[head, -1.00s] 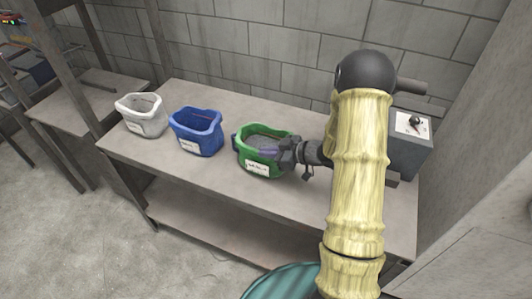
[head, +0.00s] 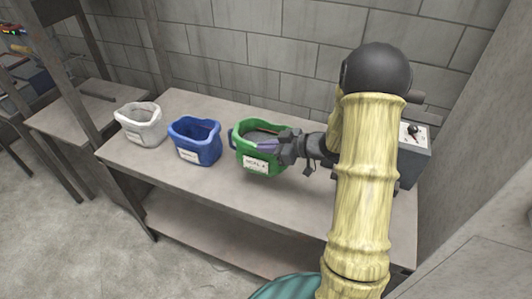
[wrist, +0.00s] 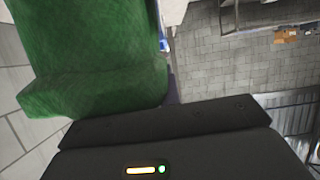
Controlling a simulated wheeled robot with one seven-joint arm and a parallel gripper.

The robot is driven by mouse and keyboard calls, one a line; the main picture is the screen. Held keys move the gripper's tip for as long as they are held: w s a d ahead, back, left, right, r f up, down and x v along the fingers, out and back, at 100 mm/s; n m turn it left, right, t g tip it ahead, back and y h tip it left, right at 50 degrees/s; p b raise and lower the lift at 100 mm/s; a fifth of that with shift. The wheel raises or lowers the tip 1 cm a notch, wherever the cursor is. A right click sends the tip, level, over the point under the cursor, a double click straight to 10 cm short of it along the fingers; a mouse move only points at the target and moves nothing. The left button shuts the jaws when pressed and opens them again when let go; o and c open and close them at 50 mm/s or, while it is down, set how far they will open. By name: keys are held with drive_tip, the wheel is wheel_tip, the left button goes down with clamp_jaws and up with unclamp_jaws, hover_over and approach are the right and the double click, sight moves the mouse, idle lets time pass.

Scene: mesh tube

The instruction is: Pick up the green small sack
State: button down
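The green small sack (head: 250,136) is the rightmost of three open-topped sacks at the workbench (head: 200,175). It has a white label on its front and its rim is open. My gripper (head: 272,146) reaches in from the right, its purple fingers at the sack's right front rim. It looks shut on the sack's wall, though the fingertips are partly hidden. In the wrist view, the green fabric (wrist: 90,55) fills the left side, close against my gripper. Whether the sack's bottom is clear of the bench is hard to tell.
A blue sack (head: 195,140) and a white sack (head: 138,125) stand on the bench to the left. A grey box with a dial (head: 411,132) stands at the right end, behind my arm. A block wall is behind. The bench's front strip is clear.

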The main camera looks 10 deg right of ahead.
drive_tip(key=shift+r, duration=1.75)
